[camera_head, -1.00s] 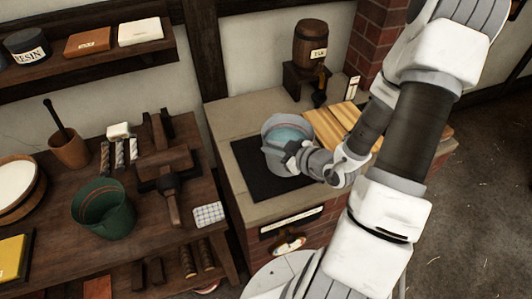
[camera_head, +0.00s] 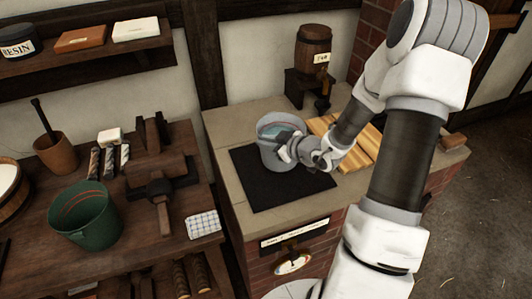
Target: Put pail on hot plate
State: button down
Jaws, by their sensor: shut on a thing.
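A grey metal pail (camera_head: 271,152) with a bluish inside is at the back of the black hot plate (camera_head: 285,191), which is set in the pale counter top. The pail looks upright. I cannot tell whether its bottom touches the plate. My gripper (camera_head: 284,146) is shut on the right side of the pail, at or near its rim. My wrist hides part of the pail's right side and the fingertips. A green pail (camera_head: 84,218) with a reddish line inside stands on the wooden bench at the left.
A wooden slatted board (camera_head: 357,157) lies on the counter right of the hot plate. A small barrel (camera_head: 313,48) on a stand is behind. The bench (camera_head: 130,238) holds brushes, a mortar and a checked cloth (camera_head: 203,224). The front of the hot plate is clear.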

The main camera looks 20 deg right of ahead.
aim_at(266, 151)
jog(key=shift+f+b, duration=1.6)
jog(key=shift+b, duration=0.2)
jog(key=shift+f, duration=0.1)
jog(key=c, duration=0.9)
grip_release()
jog(key=shift+s+d+r, duration=0.1)
jog(key=shift+s+r, duration=0.15)
jog(key=p+v, duration=0.4)
jog(key=v, duration=0.7)
jog(key=shift+s+d, duration=0.1)
jog(key=shift+s, duration=0.15)
